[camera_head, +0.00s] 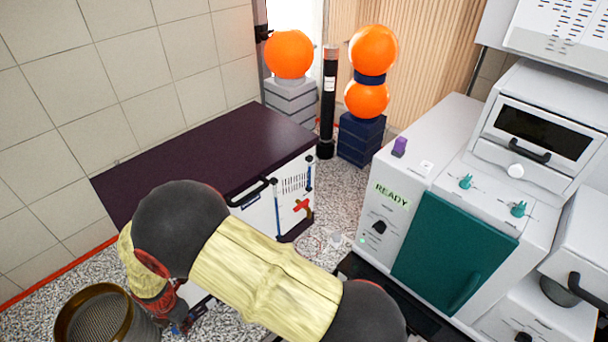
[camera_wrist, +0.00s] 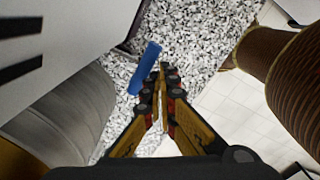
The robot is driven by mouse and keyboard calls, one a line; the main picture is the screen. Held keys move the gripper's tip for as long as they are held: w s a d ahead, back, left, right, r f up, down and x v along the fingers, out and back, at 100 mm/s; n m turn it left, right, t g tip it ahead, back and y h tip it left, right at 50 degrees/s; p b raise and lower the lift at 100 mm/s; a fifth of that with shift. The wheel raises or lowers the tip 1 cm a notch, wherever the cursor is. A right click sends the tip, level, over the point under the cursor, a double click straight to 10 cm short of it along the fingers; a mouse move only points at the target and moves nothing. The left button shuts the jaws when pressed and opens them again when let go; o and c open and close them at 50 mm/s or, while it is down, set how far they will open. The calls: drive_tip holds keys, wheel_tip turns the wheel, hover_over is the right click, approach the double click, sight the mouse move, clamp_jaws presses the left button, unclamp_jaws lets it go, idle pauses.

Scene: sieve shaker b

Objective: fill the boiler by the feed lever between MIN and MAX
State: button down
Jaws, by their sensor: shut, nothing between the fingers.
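My gripper (camera_wrist: 163,72) is shut and empty in the wrist view, its fingers pointing over the speckled floor. A blue rounded bar (camera_wrist: 145,68), perhaps the feed lever's handle, lies close left of the fingertips; I cannot tell whether they touch. In the head view my arm crosses the lower middle and mostly hides the gripper at lower left. A white cabinet front (camera_head: 262,217) under a dark top has a black bar handle, slots and a red cross-shaped part (camera_head: 303,206). I cannot identify the boiler or make out MIN and MAX marks.
A brass-rimmed sieve (camera_head: 65,330) stands at lower left. The dark countertop (camera_head: 200,150) is clear. A white machine with a teal door (camera_head: 445,250) and a READY display (camera_head: 391,195) stands right. Orange balls (camera_head: 289,53) on stacked blocks and a black post (camera_head: 327,105) stand behind.

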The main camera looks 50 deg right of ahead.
wheel_tip(320, 180, up, 6)
drive_tip(key=s+p, duration=0.1)
drive_tip(key=p, duration=0.2)
drive_tip(key=shift+r, duration=0.2)
